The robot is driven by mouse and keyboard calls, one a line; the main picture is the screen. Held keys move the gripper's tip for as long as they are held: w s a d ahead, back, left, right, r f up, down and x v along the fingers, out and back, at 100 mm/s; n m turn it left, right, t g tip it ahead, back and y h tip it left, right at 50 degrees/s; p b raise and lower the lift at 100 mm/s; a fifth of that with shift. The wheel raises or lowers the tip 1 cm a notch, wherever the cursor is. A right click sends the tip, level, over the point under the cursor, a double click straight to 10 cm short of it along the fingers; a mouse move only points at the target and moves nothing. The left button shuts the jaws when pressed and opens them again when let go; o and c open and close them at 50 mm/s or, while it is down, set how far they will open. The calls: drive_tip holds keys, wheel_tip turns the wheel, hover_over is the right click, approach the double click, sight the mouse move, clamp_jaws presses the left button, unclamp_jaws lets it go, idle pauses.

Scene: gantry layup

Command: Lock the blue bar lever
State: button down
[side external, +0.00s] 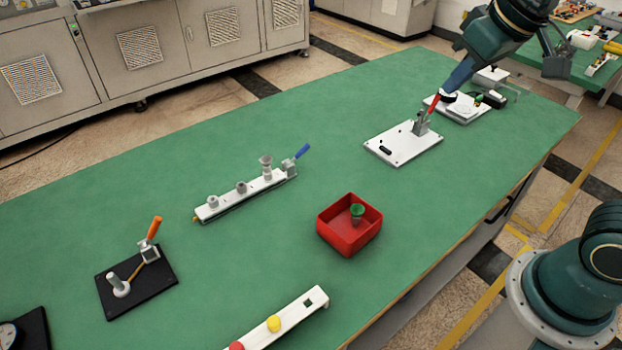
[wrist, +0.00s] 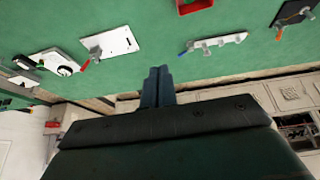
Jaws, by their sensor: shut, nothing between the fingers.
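The blue bar lever (side external: 302,152) is a blue handle at the right end of a white bar (side external: 235,197) that carries several grey posts. The handle slants up and to the right, away from the bar. In the wrist view the bar (wrist: 228,39) is at the upper right, with the small blue handle (wrist: 182,52) at its left end. My gripper (wrist: 158,70) is shut and empty, its two fingers side by side. In the side view my gripper (side external: 448,88) is at the upper right, well apart from the blue lever and in line with the red-handled clamp.
A white plate (side external: 400,145) with a red-handled clamp and another white fixture (side external: 465,105) stand near my gripper. A red bin (side external: 340,245) holds a green-topped piece. A black plate (side external: 110,300) carries an orange lever (side external: 154,228). Green table is clear between the bar and white plate.

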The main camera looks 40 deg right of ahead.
drive_tip(key=w+a+f, duration=0.3)
drive_tip(key=w+f, duration=0.1)
drive_tip(key=w, duration=0.4)
drive_tip(key=w+a+f+h, duration=0.1)
drive_tip(key=w+a+f, duration=0.2)
drive_tip(key=w, duration=0.6)
drive_tip(key=w+a+f+g, duration=0.1)
drive_tip(key=w+a+f, duration=0.3)
drive_tip(key=w+f, duration=0.3)
drive_tip(key=shift+w+f+n, duration=0.2)
drive_tip(key=shift+w+n, duration=0.1)
drive_tip(key=shift+w, duration=0.85)
drive_tip(key=shift+d+f, duration=0.1)
drive_tip(key=shift+f, duration=0.05)
approach(302, 151)
drive_tip(key=w+a+x, duration=0.1)
drive_tip(key=x, duration=0.4)
drive_tip(key=shift+d+f, duration=0.4)
drive_tip(key=shift+d, duration=0.25)
